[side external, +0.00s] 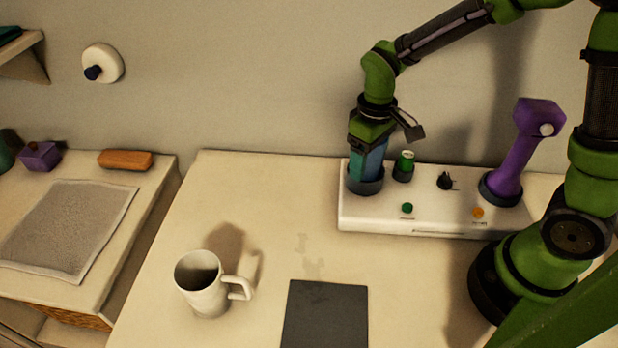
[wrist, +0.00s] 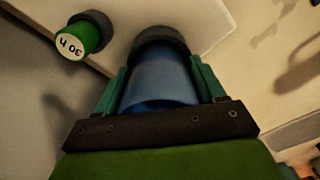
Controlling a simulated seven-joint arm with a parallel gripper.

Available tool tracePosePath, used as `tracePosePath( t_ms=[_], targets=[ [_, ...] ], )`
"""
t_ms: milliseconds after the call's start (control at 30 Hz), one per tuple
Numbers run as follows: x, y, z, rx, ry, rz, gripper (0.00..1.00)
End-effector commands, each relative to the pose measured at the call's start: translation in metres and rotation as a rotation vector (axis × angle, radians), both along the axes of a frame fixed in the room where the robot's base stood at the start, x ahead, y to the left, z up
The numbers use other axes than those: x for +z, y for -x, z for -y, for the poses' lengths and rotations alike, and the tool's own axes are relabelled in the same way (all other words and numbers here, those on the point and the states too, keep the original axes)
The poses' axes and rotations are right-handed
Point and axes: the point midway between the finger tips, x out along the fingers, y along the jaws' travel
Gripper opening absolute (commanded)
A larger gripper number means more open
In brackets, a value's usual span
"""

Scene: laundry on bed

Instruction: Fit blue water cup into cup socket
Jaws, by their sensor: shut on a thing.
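The blue water cup (side external: 370,164) is upright at the left end of the white base unit, with its lower end at the dark round cup socket (side external: 365,183). In the wrist view the cup (wrist: 160,84) lies between my two green fingers, and the dark socket ring (wrist: 160,38) surrounds its far end. Whether the cup is fully seated cannot be told. My gripper (side external: 368,160) points down from above and is shut on the cup. The fingers hide part of the cup's sides.
The white base unit (side external: 430,222) also carries a green-capped cylinder (side external: 405,162) close right of the cup, a black knob (side external: 445,181) and a purple handle (side external: 516,160). A white mug (side external: 205,284) and a dark mat (side external: 325,315) are in front. The table's middle is clear.

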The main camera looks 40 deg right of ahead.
Motion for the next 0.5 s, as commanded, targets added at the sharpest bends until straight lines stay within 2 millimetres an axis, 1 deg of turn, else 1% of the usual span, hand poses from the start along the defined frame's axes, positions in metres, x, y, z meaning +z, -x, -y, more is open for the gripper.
tracePosePath(
  t_ms=[33, 67, 200, 233, 267, 500],
  targets=[
    [-0.0013, 0.0000, 0.0000, 0.000, 0.000, 0.000, 0.27],
    [-0.0015, -0.0001, 0.0000, 0.000, 0.000, 0.001, 0.70],
    [-0.0013, -0.0001, 0.0001, 0.000, 0.000, 0.001, 0.92],
    [-0.0013, 0.0000, 0.0001, 0.000, 0.000, 0.001, 0.96],
    [-0.0013, 0.0000, 0.0001, 0.000, 0.000, 0.000, 0.98],
    [-0.0012, 0.0002, 0.0001, 0.000, 0.000, 0.000, 0.98]
  ],
)
